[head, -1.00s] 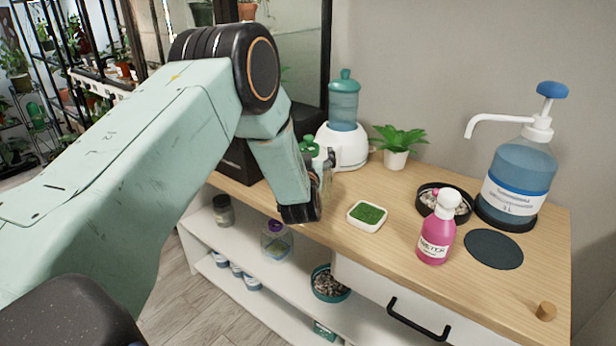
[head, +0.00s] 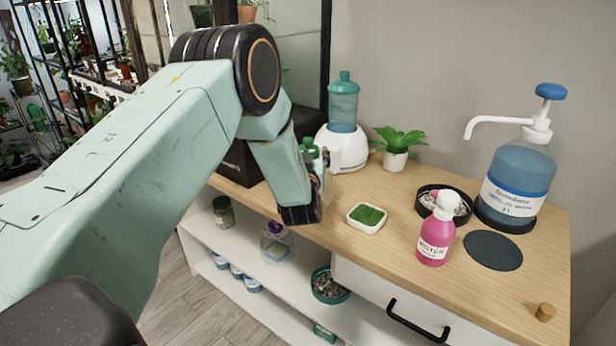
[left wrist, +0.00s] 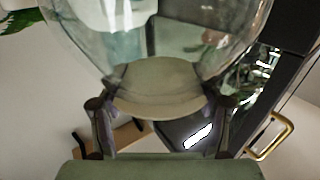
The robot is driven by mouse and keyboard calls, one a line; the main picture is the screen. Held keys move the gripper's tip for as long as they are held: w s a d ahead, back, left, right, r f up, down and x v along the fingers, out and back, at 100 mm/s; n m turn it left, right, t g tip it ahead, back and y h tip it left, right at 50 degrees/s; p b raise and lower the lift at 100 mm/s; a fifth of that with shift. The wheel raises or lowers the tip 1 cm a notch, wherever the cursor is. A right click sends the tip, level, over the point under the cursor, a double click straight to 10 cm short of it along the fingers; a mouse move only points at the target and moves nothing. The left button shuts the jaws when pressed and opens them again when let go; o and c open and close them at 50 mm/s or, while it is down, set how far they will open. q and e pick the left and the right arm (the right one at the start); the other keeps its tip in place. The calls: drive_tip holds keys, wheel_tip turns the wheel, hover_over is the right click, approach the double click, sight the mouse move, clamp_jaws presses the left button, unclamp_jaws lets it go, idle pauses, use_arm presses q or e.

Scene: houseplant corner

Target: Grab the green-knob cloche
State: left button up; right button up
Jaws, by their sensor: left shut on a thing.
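The green-knob cloche shows only in part in the head view: its green knob (head: 309,149) stands up behind my left forearm, with a little clear glass below it. My left gripper (head: 322,176) is at the cloche, largely hidden by its own wrist. In the left wrist view, clear curved glass of the cloche (left wrist: 165,45) fills the upper middle. The two fingers of the left gripper (left wrist: 161,108) lie on either side of the glass, shut on it. Whether the cloche touches the table is hidden. My right gripper is not in view.
A white dispenser (head: 343,146) with a teal tank stands close behind. A potted plant (head: 397,158), a green-filled dish (head: 367,217), a pink bottle (head: 436,238) and a blue pump bottle (head: 517,180) stand to the right. A purple-topped glass item (head: 277,243) is on the shelf below.

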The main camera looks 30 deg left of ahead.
use_arm(q)
drive_tip(key=shift+f, duration=0.1)
drive_tip(key=shift+c, duration=2)
